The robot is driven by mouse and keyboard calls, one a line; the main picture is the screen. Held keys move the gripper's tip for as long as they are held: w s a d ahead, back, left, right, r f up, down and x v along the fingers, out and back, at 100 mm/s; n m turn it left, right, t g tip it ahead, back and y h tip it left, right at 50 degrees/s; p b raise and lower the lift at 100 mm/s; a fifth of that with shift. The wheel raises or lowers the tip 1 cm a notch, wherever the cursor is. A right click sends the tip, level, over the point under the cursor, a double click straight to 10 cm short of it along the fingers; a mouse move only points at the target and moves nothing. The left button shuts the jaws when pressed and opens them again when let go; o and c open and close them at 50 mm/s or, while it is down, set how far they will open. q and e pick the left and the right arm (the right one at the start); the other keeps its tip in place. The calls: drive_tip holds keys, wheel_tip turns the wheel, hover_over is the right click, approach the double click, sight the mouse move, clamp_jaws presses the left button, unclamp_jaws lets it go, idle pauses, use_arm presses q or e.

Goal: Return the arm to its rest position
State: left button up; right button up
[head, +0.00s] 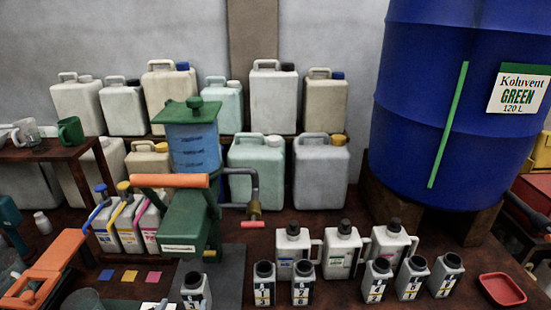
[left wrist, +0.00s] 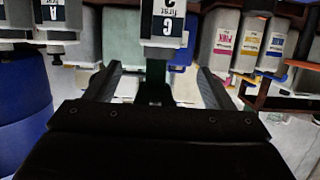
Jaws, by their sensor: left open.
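My left gripper (left wrist: 158,76) shows in the left wrist view, which is upside down. Its two dark fingers are spread apart, and nothing is clasped between them. A small grey bottle with a black-and-white label (left wrist: 165,22) stands ahead, in line with the gap. In the head view I cannot make out the left fingers clearly. A small bottle (head: 196,290) stands there at the bottom, left of centre. My right gripper is in neither view.
A green stand (head: 186,225) with a blue tank, orange handle and outlet pipe rises mid-table. Several small numbered bottles (head: 264,284) stand front right, near a red tray (head: 502,290). A big blue vat (head: 420,110) stands right. Jugs with coloured labels (head: 103,228) stand left of the stand.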

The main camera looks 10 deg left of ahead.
use_arm(q)
drive_tip(key=s+f+m+g+h, duration=0.1)
drive_tip(key=s+f+g, duration=0.3)
drive_tip(key=s, duration=0.6)
drive_tip(key=s+f+m+g, duration=0.1)
drive_tip(key=s+g, duration=0.5)
drive_tip(key=s, duration=0.3)
wheel_tip(320, 180, down, 27)
drive_tip(key=s+a+g, duration=0.1)
drive_tip(key=a+g, duration=0.1)
drive_tip(key=s+d+f+g+h, duration=0.1)
drive_tip(key=s+f, duration=1.3)
drive_tip(key=shift+s+d, duration=0.3)
drive_tip(key=shift+d, duration=0.1)
